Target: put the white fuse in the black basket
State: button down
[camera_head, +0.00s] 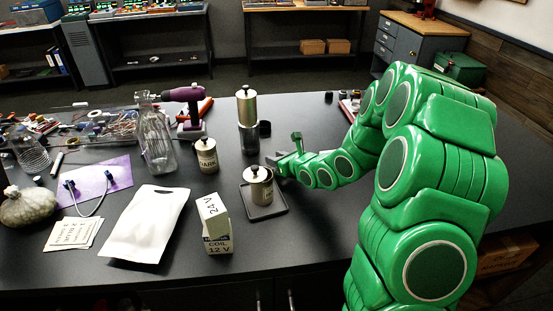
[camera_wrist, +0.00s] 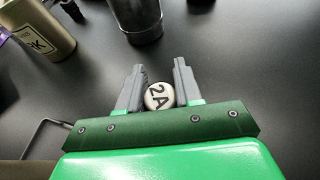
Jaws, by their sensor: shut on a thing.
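My gripper (camera_wrist: 159,68) is shut on a small round white piece marked "2A", the white fuse (camera_wrist: 159,97), which sits between the grey fingers in the wrist view. In the head view my gripper (camera_head: 277,161) is low over the table, just behind the steel pot labelled in black; the fuse cannot be made out there. I cannot identify a black basket for certain. A small black cup-like thing (camera_head: 264,127) stands beside the tall grinder, and a shallow black tray (camera_head: 273,210) lies under the steel pot (camera_head: 258,184).
The grinder (camera_head: 247,108), the DARK canister (camera_head: 206,154) and a glass bottle (camera_head: 154,140) stand left of my gripper. A coil box (camera_head: 215,223) and a white pouch (camera_head: 148,224) are in front. The dark table (camera_head: 325,235) is bare at front right.

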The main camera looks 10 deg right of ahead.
jog(key=shift+f, duration=0.1)
jog(key=c, duration=0.8)
grip_release()
jog(key=shift+o, duration=0.2)
jog(key=shift+s+d+r, duration=0.1)
jog(key=shift+r, duration=0.1)
jog(key=shift+v, duration=3.65)
